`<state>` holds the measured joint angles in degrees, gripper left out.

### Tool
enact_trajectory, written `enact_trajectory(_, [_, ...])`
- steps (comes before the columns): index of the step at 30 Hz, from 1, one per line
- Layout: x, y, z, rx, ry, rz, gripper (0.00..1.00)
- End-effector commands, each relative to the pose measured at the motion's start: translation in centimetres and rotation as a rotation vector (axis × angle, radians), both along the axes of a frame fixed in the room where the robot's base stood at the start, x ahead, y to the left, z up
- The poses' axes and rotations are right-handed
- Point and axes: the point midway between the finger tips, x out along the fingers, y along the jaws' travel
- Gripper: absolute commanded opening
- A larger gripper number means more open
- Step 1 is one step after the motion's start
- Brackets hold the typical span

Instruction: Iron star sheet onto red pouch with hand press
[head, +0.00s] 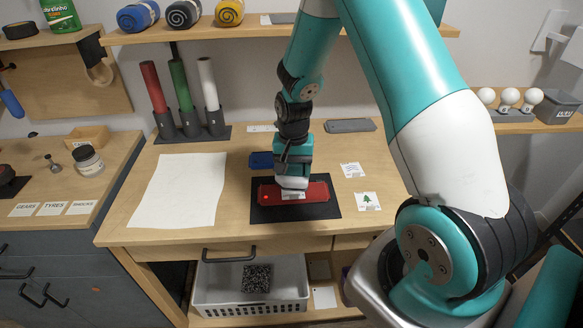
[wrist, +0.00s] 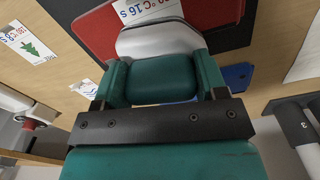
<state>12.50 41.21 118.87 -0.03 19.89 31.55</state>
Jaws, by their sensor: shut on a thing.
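The red pouch (head: 318,191) lies flat on a black mat (head: 270,213) on the workbench; it also shows in the wrist view (wrist: 95,35). My gripper (head: 293,168) is above the pouch, shut on the hand press (head: 292,182). In the wrist view, my gripper's fingers (wrist: 163,82) close on the teal part of the white-bodied press (wrist: 160,40). The press appears to rest on the pouch and covers its middle. A white sheet (wrist: 146,9) printed "°C 16 s" shows beside the press on the pouch. No star shows; its picture area may be under the press.
A tree sheet (head: 367,201) and another small sheet (head: 352,170) lie right of the mat. A blue flat item (head: 261,160) lies behind it. White paper (head: 180,190) covers the bench's left. Rolls (head: 180,85) stand at the back left. A grey basket (head: 215,285) sits below.

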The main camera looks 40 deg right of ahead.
Motion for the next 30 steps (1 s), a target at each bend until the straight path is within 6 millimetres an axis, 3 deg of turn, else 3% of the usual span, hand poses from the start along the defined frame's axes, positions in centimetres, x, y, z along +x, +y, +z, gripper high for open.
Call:
enact_trajectory(14, [-0.1,0.0,0.1,0.001,0.002,0.000,0.42])
enact_trajectory(30, [0.0,0.0,5.6,-0.001,-0.001,0.000,0.42])
